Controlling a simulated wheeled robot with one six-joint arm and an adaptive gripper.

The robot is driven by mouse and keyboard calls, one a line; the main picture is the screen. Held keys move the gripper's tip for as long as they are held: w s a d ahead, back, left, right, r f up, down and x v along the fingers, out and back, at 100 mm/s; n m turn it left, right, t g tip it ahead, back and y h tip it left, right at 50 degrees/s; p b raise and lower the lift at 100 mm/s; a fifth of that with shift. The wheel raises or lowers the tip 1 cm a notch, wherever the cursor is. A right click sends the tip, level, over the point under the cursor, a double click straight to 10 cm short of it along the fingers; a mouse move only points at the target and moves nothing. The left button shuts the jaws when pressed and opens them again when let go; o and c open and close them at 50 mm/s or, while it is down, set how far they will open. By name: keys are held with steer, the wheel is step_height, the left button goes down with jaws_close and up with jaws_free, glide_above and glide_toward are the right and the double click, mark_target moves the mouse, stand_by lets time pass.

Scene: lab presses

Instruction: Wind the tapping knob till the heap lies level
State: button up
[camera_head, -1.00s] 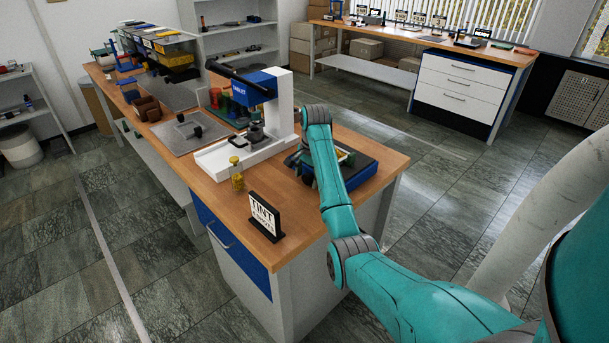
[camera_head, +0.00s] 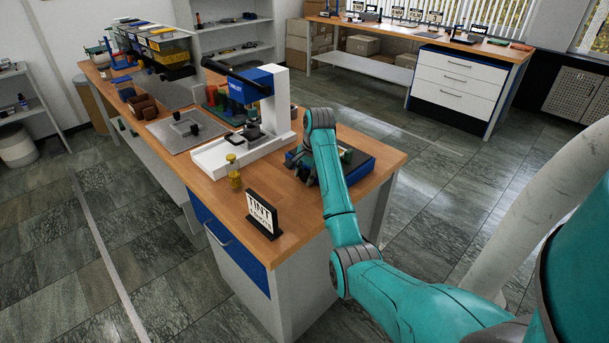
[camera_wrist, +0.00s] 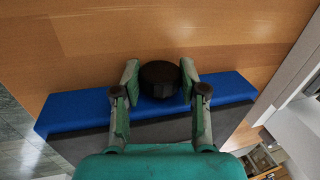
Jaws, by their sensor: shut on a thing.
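The tapping knob (camera_wrist: 160,79) is a dark round knob at the edge of a blue and dark grey box (camera_wrist: 75,110). My gripper (camera_wrist: 159,75) has one green finger pad on either side of it and is shut on it. In the head view my gripper (camera_head: 304,168) is at the left side of the same blue and black box (camera_head: 362,170), at the bench's right end. The knob is hidden there by my fingers. Small green and yellowish items show on top of the box behind my arm. I cannot make out the heap.
A white and blue press (camera_head: 262,92) with a black lever stands left of the box. A yellow-capped jar (camera_head: 234,172) and a TINT sign (camera_head: 262,214) are near the front edge of the wooden bench (camera_head: 300,218). A grey plate (camera_head: 170,132) lies farther left.

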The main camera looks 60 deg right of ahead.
steer(key=o, duration=1.1)
steer(key=shift+w, duration=0.1)
